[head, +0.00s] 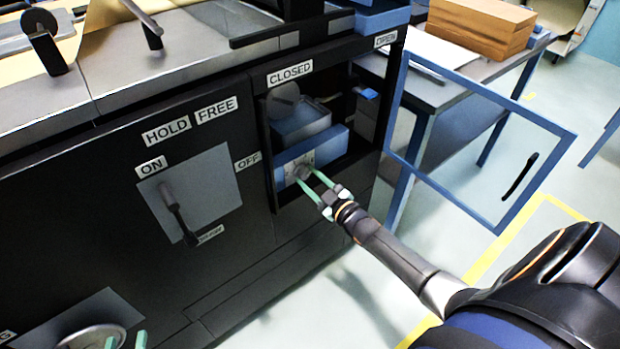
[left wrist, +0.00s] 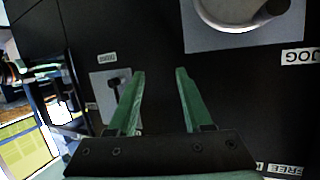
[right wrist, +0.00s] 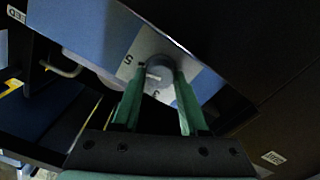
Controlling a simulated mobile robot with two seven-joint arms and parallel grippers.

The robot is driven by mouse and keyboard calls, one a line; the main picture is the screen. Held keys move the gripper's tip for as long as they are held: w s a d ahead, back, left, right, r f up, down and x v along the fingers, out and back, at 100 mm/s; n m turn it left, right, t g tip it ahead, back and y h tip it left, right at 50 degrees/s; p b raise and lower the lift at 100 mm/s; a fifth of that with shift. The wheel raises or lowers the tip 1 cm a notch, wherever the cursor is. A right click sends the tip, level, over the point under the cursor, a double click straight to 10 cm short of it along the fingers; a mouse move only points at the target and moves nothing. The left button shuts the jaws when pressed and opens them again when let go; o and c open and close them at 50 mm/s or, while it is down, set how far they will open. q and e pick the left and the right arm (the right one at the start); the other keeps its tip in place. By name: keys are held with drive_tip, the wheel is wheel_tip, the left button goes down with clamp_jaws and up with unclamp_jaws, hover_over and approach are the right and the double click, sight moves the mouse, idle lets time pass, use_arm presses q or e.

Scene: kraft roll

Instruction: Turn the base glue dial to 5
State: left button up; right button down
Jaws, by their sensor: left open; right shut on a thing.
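The base glue dial (head: 303,172) is a small grey knob on a pale scale plate, on the front of a blue box (head: 334,141) inside an open bay of the black machine. In the right wrist view the dial (right wrist: 160,70) sits between my green fingertips, with a white pointer mark on its face. The numerals 5 and 3 show on the plate around it. My right gripper (head: 314,184) is shut on the dial. My left gripper (head: 125,341) is open and empty at the lower left, near a round handwheel (head: 92,337); it also shows in the left wrist view (left wrist: 160,82).
A blue-framed door (head: 487,137) stands open right of the bay. An ON/OFF lever (head: 178,213) sits on a grey plate left of the bay. A table (head: 450,72) with a brown stack (head: 480,28) stands behind the door. Floor at right is mostly clear.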

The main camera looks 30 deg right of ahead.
drive_tip(key=shift+c, duration=2.2)
unclamp_jaws()
drive_tip(key=shift+s, duration=0.4)
use_arm(q)
drive_tip(key=s+f+n+g+p, duration=0.1)
drive_tip(key=s+f+g+p, duration=0.2)
drive_tip(key=s+f, duration=0.3)
drive_tip(key=shift+s+d+f+g+y, duration=0.15)
drive_tip(key=shift+d+f+g+y, duration=0.2)
drive_tip(key=shift+f+g, duration=0.8)
use_arm(e)
drive_tip(key=s+d, duration=0.1)
drive_tip(key=s, duration=1)
drive_tip(key=shift+s, duration=0.3)
use_arm(q)
drive_tip(key=shift+a+f+t, duration=0.1)
drive_tip(key=shift+f+t, duration=0.15)
drive_tip(key=shift+f, duration=0.05)
